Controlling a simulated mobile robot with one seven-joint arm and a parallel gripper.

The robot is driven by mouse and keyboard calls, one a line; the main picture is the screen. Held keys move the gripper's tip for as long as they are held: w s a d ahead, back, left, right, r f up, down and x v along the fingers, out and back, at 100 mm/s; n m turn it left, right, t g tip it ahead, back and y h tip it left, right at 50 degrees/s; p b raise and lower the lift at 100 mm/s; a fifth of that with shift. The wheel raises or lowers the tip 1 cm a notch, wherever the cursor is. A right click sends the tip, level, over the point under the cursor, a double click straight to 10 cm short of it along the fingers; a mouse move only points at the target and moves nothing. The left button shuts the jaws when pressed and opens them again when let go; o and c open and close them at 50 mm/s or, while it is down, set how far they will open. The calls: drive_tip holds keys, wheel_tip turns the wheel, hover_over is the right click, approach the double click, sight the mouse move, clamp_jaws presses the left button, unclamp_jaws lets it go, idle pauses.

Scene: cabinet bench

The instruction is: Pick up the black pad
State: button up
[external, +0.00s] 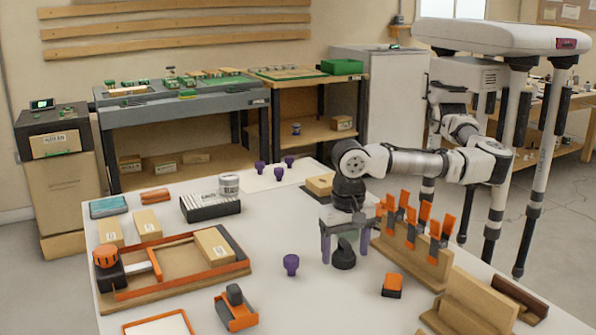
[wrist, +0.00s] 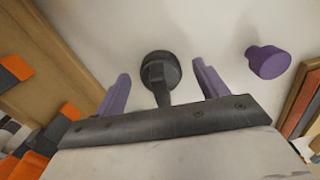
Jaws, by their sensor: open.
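The black pad (external: 343,259) is a dark round disc with a narrow stem, on the white table below my gripper. It also shows in the wrist view (wrist: 160,68), between the two purple fingers and apart from both. My gripper (external: 345,246) points down over the pad and is open, with one finger on each side of it. In the wrist view my gripper (wrist: 161,76) has a clear gap on both sides of the pad. The exact height of the fingertips above the table cannot be told.
A purple knob (external: 291,264) stands left of the pad, and several more stand farther back. A wooden rack with orange and black clips (external: 415,245) is close on the right. An orange-black block (external: 392,285) lies in front right. The table between pad and left-hand trays is mostly clear.

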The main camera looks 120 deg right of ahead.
drive_tip(key=shift+f, duration=0.4)
drive_tip(key=shift+c, duration=0.4)
drive_tip(key=c, duration=1)
drive_tip(key=shift+o, duration=0.2)
drive_tip(key=shift+r, duration=0.1)
